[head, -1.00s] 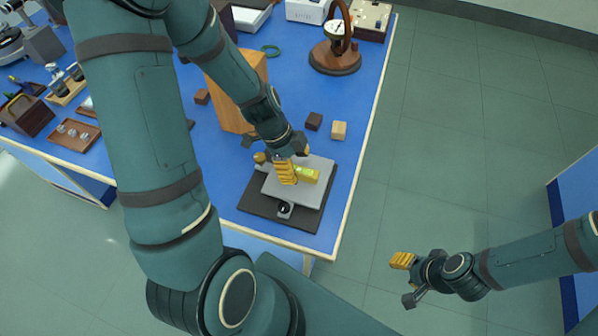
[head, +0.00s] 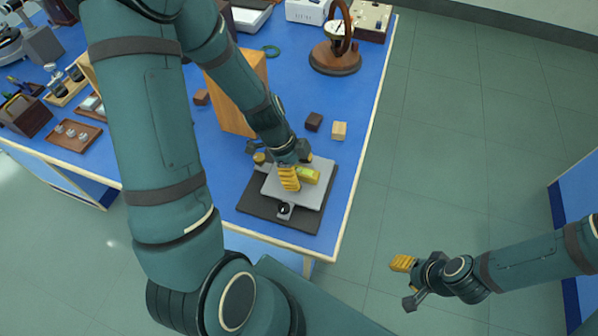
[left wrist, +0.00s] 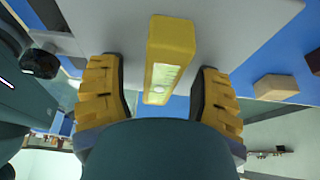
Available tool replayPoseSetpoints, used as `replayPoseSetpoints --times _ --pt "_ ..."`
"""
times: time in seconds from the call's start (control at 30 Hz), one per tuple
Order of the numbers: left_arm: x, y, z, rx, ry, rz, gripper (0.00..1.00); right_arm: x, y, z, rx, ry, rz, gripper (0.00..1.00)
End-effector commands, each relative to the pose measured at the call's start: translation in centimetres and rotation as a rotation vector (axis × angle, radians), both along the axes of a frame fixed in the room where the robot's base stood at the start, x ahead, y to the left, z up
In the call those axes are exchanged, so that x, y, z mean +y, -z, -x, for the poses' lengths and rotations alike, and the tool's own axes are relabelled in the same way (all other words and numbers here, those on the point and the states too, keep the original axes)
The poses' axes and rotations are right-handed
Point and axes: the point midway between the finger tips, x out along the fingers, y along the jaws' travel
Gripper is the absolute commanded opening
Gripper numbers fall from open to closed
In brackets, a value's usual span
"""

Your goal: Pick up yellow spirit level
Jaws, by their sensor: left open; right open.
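The yellow spirit level (head: 310,176) lies on the grey plate of a small lab jack (head: 298,198) near the table's front right corner. In the left wrist view the spirit level (left wrist: 172,50) stretches between the fingers, with its pale green vial showing. My left gripper (head: 289,178) is over the plate at the level's left end, which it partly hides. In the wrist view the left gripper (left wrist: 158,95) is open, its yellow pads apart on either side of the level with gaps visible. My right gripper (head: 405,283) is open and empty over the floor at the right.
On the blue table (head: 372,110), a dark block (head: 314,121) and a light wooden block (head: 339,130) lie just behind the jack. A tall wooden block (head: 232,105) stands left of my forearm. A dial on a round wooden base (head: 335,60) stands farther back.

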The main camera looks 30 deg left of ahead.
Motion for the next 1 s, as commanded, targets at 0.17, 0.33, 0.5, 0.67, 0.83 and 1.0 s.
replayPoseSetpoints --times 0.17,0.33,0.5,0.67,0.83,1.0 --pt "0.0 0.17 0.01 0.0 -0.001 0.0 0.64 0.0 0.31 0.01 0.0 0.0 0.0 0.47" --pt "0.0 0.27 0.01 0.001 -0.002 0.0 0.64 0.0 0.54 0.01 0.0 0.0 0.0 0.47" --pt "0.0 0.3 0.01 0.001 -0.002 0.0 0.64 0.01 0.64 0.0 0.0 0.0 0.0 0.47" --pt "0.0 0.27 0.01 0.0 -0.001 0.0 0.64 0.01 0.61 0.0 0.0 0.0 0.0 0.47" --pt "-0.01 0.27 0.01 0.0 -0.001 0.0 0.28 0.01 0.61 0.0 0.0 0.0 0.0 0.47" --pt "-0.01 0.28 0.01 0.0 -0.001 0.0 0.0 0.0 0.62 0.0 0.0 0.0 0.0 0.47"
